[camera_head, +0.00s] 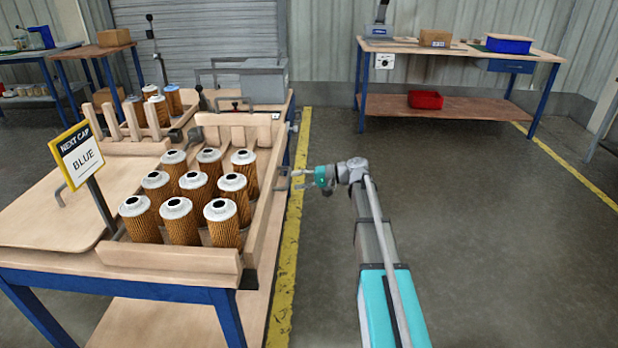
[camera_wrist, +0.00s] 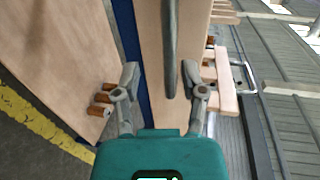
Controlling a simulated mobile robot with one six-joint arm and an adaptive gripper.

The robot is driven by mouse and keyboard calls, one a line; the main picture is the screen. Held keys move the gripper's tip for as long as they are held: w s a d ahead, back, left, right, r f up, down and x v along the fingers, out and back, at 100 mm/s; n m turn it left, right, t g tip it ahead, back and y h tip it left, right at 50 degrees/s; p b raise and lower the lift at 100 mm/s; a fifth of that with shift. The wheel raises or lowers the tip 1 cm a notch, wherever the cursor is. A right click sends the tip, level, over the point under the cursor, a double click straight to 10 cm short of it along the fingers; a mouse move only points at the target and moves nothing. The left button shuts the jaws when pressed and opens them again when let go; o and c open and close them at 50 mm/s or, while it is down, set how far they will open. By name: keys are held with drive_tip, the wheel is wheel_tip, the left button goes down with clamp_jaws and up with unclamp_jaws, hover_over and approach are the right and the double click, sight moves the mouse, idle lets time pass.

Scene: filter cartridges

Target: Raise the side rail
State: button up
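The side rail (camera_head: 262,222) is a long pale wooden board along the right edge of the workbench, beside the filter cartridges. A grey handle (camera_head: 282,180) sticks out from its outer side. My gripper (camera_head: 300,178) is at the handle, level with the middle of the rail. In the wrist view my gripper (camera_wrist: 164,84) is open, with its two fingers well apart. The grey handle bar (camera_wrist: 170,45) shows between and ahead of the fingers, with pale wood (camera_wrist: 150,45) behind it. I cannot tell whether the fingers touch the bar.
Several orange pleated cartridges (camera_head: 181,222) with white caps stand behind a front board (camera_head: 170,258). A sign (camera_head: 77,153) reads "NEXT CAP BLUE". A yellow floor line (camera_head: 288,268) runs beside the bench. The floor to the right is clear up to a far workbench (camera_head: 460,48).

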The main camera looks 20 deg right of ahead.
drive_tip(key=p+v, duration=0.2)
drive_tip(key=v, duration=0.9)
drive_tip(key=s+a+r+n+g+h+p, duration=0.1)
drive_tip(key=s+a+r+g+h+p, duration=0.3)
drive_tip(key=s+a+p, duration=0.6)
drive_tip(key=s+a+r+n+h+p, duration=0.2)
drive_tip(key=s+r+h+p, duration=0.7)
drive_tip(key=p, duration=1.1)
drive_tip(key=shift+s+a+r+g, duration=0.4)
drive_tip(key=shift+s+a+r, duration=0.6)
drive_tip(key=shift+s+r, duration=0.6)
drive_tip(key=shift+s+f, duration=0.2)
drive_tip(key=shift+f, duration=0.1)
